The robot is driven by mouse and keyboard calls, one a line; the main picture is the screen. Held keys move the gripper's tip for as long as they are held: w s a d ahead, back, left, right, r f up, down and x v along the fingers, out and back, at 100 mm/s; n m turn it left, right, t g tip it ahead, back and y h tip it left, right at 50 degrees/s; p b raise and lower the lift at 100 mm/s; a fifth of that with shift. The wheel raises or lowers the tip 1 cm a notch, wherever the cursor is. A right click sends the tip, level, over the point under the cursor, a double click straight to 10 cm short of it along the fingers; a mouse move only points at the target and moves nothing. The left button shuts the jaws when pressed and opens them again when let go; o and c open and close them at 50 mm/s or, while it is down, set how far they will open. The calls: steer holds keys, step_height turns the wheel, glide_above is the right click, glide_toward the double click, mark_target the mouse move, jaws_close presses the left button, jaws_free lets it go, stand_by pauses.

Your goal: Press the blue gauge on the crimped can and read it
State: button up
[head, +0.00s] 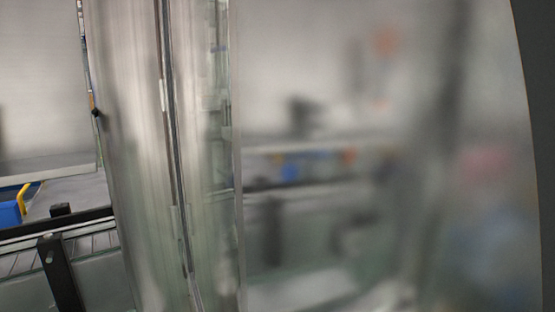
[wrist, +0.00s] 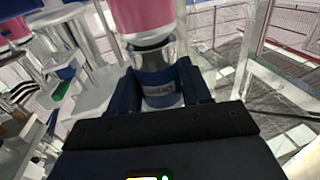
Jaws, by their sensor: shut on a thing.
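In the wrist view, my gripper (wrist: 160,98) is shut on a blue and silver cylindrical piece, which I take to be the blue gauge (wrist: 158,78). A curved silver band with small lettering faces the camera, but I cannot read it. A pink can (wrist: 143,16) with a pale metallic rim is just beyond the gauge at the top of the picture. I cannot tell whether the gauge touches the can. The head view shows neither my gripper, the gauge nor the can clearly.
A large shiny, partly see-through surface (head: 340,220) fills most of the head view and blurs what lies behind. A blue bin (head: 9,214) and a dark rail (head: 60,262) show at left. In the wrist view, a clear-panelled frame (wrist: 255,70) stands close at right.

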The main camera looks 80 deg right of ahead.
steer(key=shift+r+p, duration=1.5)
steer(key=shift+r, duration=1)
steer(key=shift+s, duration=0.1)
steer(key=b+v, duration=0.1)
steer(key=v, duration=1.5)
steer(key=shift+s+a, duration=0.25)
steer(key=shift+s, duration=0.1)
steer(key=shift+a, duration=0.1)
